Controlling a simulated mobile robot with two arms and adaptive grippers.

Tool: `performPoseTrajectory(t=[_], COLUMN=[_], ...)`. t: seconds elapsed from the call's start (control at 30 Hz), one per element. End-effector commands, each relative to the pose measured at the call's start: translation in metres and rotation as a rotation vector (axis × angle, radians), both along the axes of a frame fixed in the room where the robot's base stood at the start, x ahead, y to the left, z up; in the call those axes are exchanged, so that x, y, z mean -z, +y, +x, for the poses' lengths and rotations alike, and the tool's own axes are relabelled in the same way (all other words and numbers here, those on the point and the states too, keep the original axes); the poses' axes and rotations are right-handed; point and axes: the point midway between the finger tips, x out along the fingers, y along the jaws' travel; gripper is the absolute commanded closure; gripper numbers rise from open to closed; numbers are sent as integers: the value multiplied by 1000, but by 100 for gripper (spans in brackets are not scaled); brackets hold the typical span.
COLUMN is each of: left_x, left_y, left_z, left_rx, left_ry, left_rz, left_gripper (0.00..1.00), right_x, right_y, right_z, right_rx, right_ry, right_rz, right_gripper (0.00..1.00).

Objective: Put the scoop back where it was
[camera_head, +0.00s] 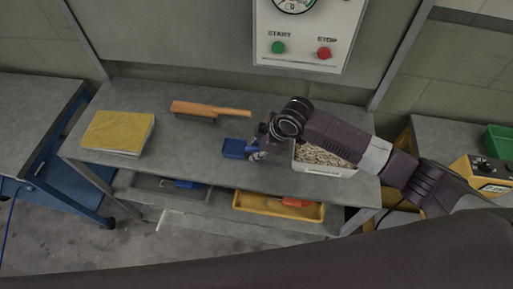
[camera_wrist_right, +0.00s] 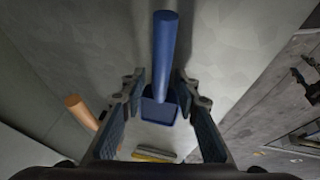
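The blue scoop (camera_head: 235,149) lies on the grey bench, left of the white bin of pale granules (camera_head: 325,171). My right gripper (camera_head: 257,152) is low over the bench at the scoop's right side and hides part of it. In the right wrist view, the scoop's round handle (camera_wrist_right: 165,50) and its square pan (camera_wrist_right: 159,111) show between the fingers of my right gripper (camera_wrist_right: 160,90). The fingers are apart, with gaps on both sides of the scoop. My left gripper is not in view.
A wooden-handled brush (camera_head: 210,109) and a yellow pad (camera_head: 117,131) lie on the bench to the left. A yellow tray (camera_head: 278,208) and a grey tray (camera_head: 160,187) stand on the lower shelf. A panel with START and STOP buttons (camera_head: 305,45) is behind the bench.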

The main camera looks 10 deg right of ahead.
Motion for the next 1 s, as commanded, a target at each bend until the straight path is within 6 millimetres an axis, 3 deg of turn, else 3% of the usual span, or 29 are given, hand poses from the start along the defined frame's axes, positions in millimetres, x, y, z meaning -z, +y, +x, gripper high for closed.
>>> performPoseTrajectory(t=[0.27,0.7,1.0], left_x=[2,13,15], left_y=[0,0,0], left_z=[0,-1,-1], left_rx=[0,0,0], left_ry=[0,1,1], left_rz=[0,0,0], left_gripper=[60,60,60], right_x=[-14,-93,-112], right_y=[-4,-31,-36], right_z=[-2,-27,-33], right_rx=[1,0,0], right_ry=[-3,-2,0], right_rz=[1,0,0], right_gripper=[71,71,71])
